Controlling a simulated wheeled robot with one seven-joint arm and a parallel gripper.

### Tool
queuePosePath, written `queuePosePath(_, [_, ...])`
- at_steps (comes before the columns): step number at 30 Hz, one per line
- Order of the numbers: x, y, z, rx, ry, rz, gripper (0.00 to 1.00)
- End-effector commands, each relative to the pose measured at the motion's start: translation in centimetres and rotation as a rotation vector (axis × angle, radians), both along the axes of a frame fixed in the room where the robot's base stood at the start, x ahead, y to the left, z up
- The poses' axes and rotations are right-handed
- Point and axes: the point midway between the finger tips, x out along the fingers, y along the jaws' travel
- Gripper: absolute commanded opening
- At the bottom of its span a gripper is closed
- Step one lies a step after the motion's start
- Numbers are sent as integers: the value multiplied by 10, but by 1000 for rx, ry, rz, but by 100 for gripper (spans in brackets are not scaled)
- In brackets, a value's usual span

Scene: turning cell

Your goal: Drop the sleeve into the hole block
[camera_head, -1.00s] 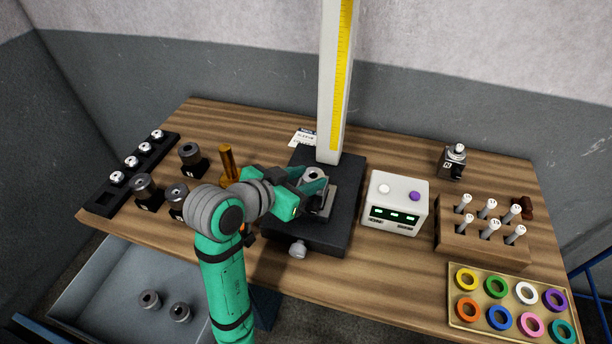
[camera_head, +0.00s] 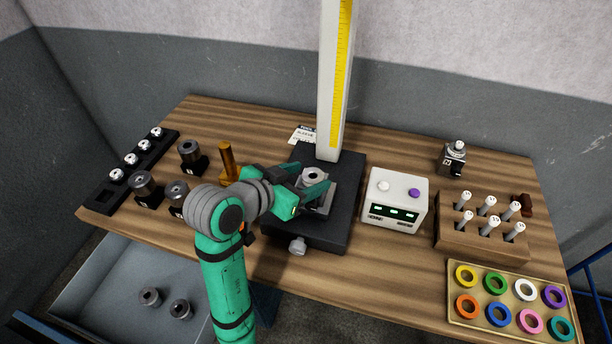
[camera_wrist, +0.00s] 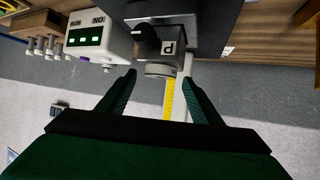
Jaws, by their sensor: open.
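A short grey sleeve (camera_head: 315,173) with a dark bore sits upright at the top of a grey hole block (camera_head: 324,203), on the black base of the tall column. How deep it sits in the block I cannot tell. In the wrist view, which is upside down, the sleeve (camera_wrist: 160,71) shows at the end of the block (camera_wrist: 173,46), which is marked P and has a dark knob. My gripper (camera_head: 313,177) is open, with one finger on each side of the sleeve. In the wrist view gaps show between both fingers and the sleeve.
The column (camera_head: 336,80) with a yellow scale rises right behind. A white control box (camera_head: 396,202) stands close on the right. A brass post (camera_head: 227,160) and black blocks with grey cylinders stand left. A pin rack (camera_head: 480,240) and a ring tray (camera_head: 452,310) are at the right.

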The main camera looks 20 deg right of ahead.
Motion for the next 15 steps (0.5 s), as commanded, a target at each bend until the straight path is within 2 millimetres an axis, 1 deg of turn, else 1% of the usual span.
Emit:
queuePosePath(5, [-9, 16, 11, -1, -4, 4, 59])
queuePosePath(15, [-39, 61, 40, 1, -5, 2, 59])
